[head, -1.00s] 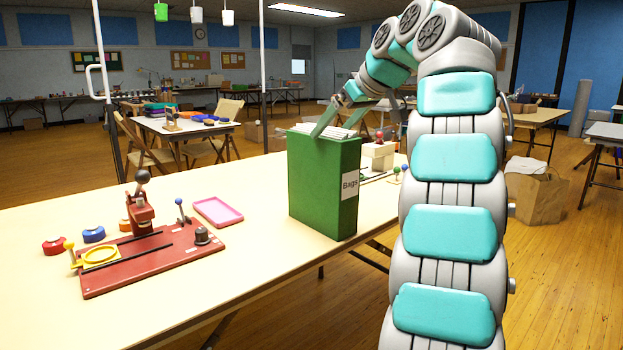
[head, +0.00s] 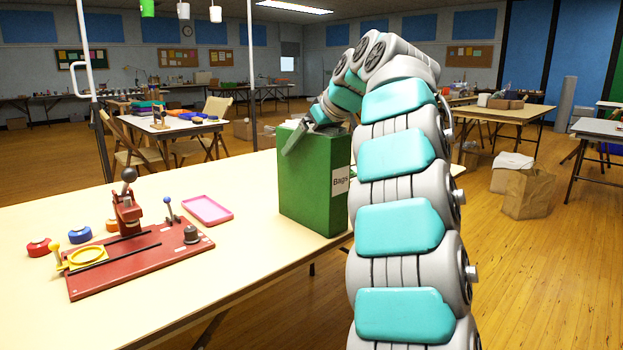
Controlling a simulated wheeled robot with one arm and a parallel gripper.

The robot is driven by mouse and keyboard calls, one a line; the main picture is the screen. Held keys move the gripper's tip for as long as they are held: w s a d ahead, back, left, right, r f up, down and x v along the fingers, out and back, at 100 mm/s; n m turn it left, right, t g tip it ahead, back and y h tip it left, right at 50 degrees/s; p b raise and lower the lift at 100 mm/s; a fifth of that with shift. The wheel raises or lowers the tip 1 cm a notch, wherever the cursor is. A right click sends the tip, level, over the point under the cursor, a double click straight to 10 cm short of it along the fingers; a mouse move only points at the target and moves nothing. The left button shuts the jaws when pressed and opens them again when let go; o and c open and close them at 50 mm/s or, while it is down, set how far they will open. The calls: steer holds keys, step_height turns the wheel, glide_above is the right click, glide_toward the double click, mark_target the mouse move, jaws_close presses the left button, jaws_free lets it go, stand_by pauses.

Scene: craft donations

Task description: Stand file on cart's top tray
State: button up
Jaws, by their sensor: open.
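The green file (head: 308,185), a tall box labelled "Bags", stands upright on the near table (head: 120,225). Its open top holds pale contents, now mostly covered by my arm. My gripper (head: 297,138) is at the file's top; one grey finger shows at its upper left edge. The other finger is hidden, and I cannot tell whether the gripper touches the file. The jaws are open. I cannot make out the cart's top tray in this view.
A red button press (head: 130,255), several coloured tape-like rolls and a pink tray (head: 207,210) lie left of the file. A white upright pole (head: 83,60) rises behind the table. Paper bags (head: 527,192) stand on the floor at right. The table's near middle is clear.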

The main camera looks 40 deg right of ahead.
steer(key=shift+c, duration=0.4)
jaws_close()
stand_by(0.4)
